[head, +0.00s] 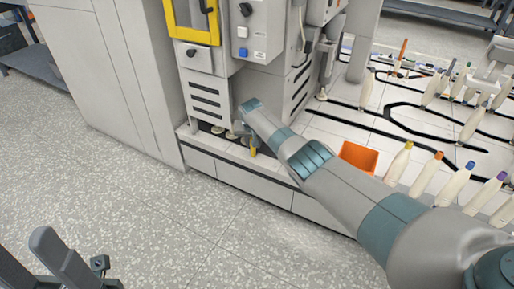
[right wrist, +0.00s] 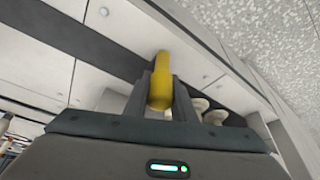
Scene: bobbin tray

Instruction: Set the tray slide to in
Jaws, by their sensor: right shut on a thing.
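A yellow handle (right wrist: 161,75) sits between the fingers of my right gripper (right wrist: 161,98) in the right wrist view, and the gripper is shut on it. In the head view the yellow handle (head: 253,152) shows as a small piece low at the machine's base, just beyond my right gripper (head: 243,130), whose fingers are mostly hidden by the wrist. I take this handle to be that of the tray slide; the slide's position cannot be told. My left gripper (head: 35,265) is at the lower left, fingers apart and empty, over the floor.
The grey machine (head: 208,95) with a yellow-framed window (head: 190,22) and a control box (head: 251,30) stands behind the handle. An orange bin (head: 358,157) and several bobbins with coloured tips (head: 398,163) are on the right. The speckled floor (head: 170,230) at the front is clear.

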